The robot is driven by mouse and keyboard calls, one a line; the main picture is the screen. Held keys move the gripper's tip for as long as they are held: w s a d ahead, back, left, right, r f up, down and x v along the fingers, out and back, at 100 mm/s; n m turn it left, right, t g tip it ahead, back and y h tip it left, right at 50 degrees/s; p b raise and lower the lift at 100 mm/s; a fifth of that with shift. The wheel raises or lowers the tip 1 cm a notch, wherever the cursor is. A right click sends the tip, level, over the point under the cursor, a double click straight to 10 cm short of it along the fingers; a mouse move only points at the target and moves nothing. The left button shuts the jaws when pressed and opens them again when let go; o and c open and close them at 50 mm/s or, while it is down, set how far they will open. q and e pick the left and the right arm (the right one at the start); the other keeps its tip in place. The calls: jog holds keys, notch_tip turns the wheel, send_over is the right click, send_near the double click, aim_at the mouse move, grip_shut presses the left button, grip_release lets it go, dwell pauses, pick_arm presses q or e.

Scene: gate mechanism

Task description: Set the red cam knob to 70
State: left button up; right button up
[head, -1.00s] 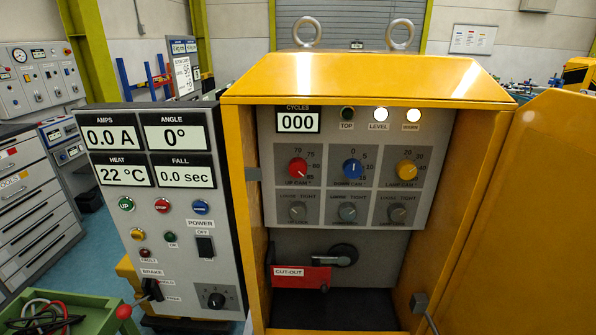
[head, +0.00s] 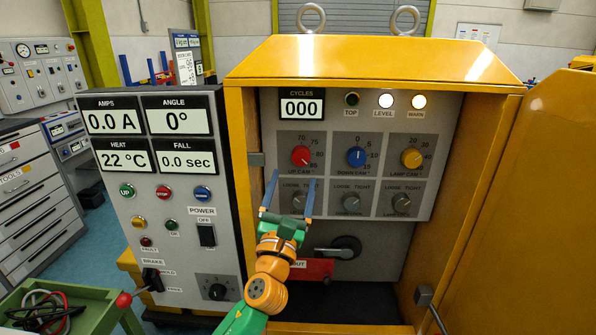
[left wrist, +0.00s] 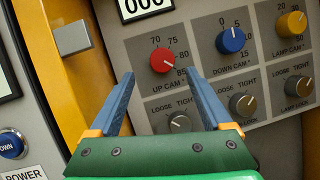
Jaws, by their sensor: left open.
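The red cam knob (head: 301,156) is at the top left of the control panel, labelled UP CAM. In the left wrist view, the red knob (left wrist: 163,60) has its white mark pointing lower right, around 80 to 85, with 70 above it. A grey LOOSE/TIGHT knob (head: 299,201) sits below; it also shows in the left wrist view (left wrist: 180,122). My left gripper (head: 291,177) is open and empty, its blue fingers pointing at the panel just below the red knob. In the left wrist view, the fingertips (left wrist: 159,75) flank the knob's lower side without visibly gripping it. My right gripper is not in view.
The blue DOWN CAM knob (head: 357,157) and yellow LAMP CAM knob (head: 411,158) sit to the right. The yellow cabinet's side wall (head: 245,200) borders the panel on the left. An open yellow door (head: 520,220) stands at right. A black handle (head: 345,247) lies below the panel.

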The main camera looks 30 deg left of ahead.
aim_at(300, 161)
pick_arm(q)
jog(key=x, duration=0.6)
jog(key=shift+w+f+p, duration=0.25)
jog(key=shift+w+p, duration=0.05)
jog(key=shift+p, duration=0.1)
jog(key=shift+s, duration=0.15)
jog(key=shift+c, duration=0.2)
